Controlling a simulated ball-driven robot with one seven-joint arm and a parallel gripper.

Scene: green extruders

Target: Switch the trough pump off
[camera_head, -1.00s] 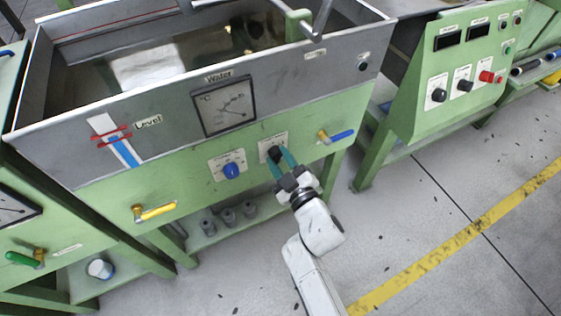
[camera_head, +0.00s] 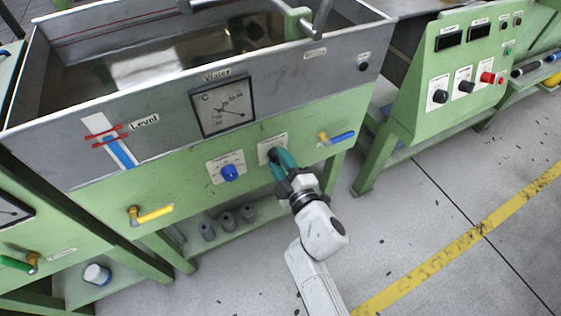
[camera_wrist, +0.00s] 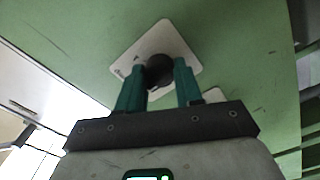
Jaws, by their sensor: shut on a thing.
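A black rotary knob (camera_wrist: 158,70) sits on a white square plate (camera_wrist: 176,42) on the green front panel of the trough (camera_head: 75,186). My gripper (camera_wrist: 158,80) has its two teal fingers on either side of the knob and is shut on it. In the head view my gripper (camera_head: 279,160) reaches the same plate from below right, and its fingers hide most of the knob. The plate's lettering is too small to read, so I cannot tell the switch position.
A blue knob (camera_head: 229,172) is left of the gripper. A blue-handled valve (camera_head: 340,138) is to the right, a yellow-handled valve (camera_head: 153,214) lower left. A dial gauge (camera_head: 224,106) is above. A control cabinet (camera_head: 465,75) stands at the right. The floor in front is open.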

